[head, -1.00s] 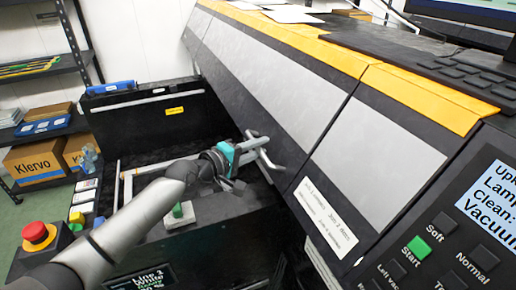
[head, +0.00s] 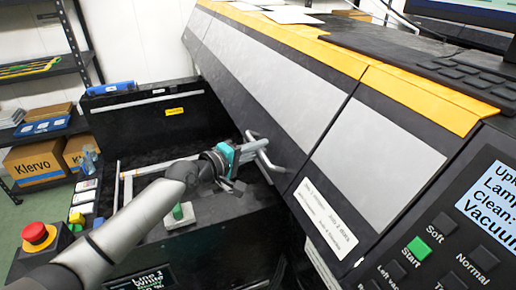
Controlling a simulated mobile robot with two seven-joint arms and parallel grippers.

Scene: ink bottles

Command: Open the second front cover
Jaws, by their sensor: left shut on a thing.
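The large front cover (head: 265,75), with a grey panel and dark frame, slants across the middle of the head view. A second cover section with a grey panel (head: 382,150) adjoins it at the right. My left gripper (head: 258,150) is at the lower edge of the large cover, shut on a light metal handle (head: 268,163). The gripper partly hides the handle. The dark bay (head: 155,130) below the cover shows open at the left. My right gripper is not in view.
A control panel with a green Start button (head: 418,248) is at the right. A red emergency knob (head: 36,234) and small bottles (head: 82,210) stand at the left. Shelves with Klervo boxes (head: 35,162) are behind. Papers (head: 290,15) lie on top of the machine.

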